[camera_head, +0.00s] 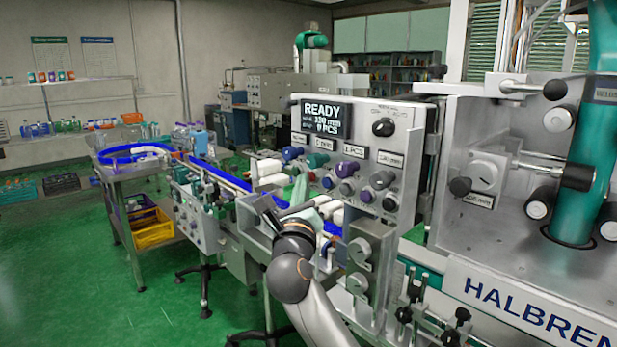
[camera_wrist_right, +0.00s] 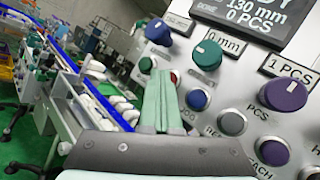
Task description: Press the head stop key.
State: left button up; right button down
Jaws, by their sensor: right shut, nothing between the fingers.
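The applicator's control panel (camera_head: 398,135) faces me with a row of coloured keys under a row of knobs. A red key is partly hidden behind my fingertips. The small captions are cut off or too small, so I cannot tell which is the head stop key. My right gripper (camera_head: 301,187) is shut and empty, its pale green fingers (camera_wrist_right: 160,88) pointing at the panel's left part. My left gripper is out of view.
A display (camera_head: 327,117) reads READY, 130 mm, 0 PCS. Knobs (camera_wrist_right: 283,94) stick out above the keys. A blue conveyor (camera_head: 228,179) with white pieces runs left of the panel. A cylinder-bearing machine labelled HALBREN (camera_head: 530,308) stands at right.

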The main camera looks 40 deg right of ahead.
dwell(0.4)
jog(key=shift+s+a, duration=0.1)
jog(key=shift+a, duration=0.7)
jog(key=a, duration=0.5)
jog(key=shift+s+p, duration=0.2)
jog(key=shift+p, duration=0.15)
dwell(0.5)
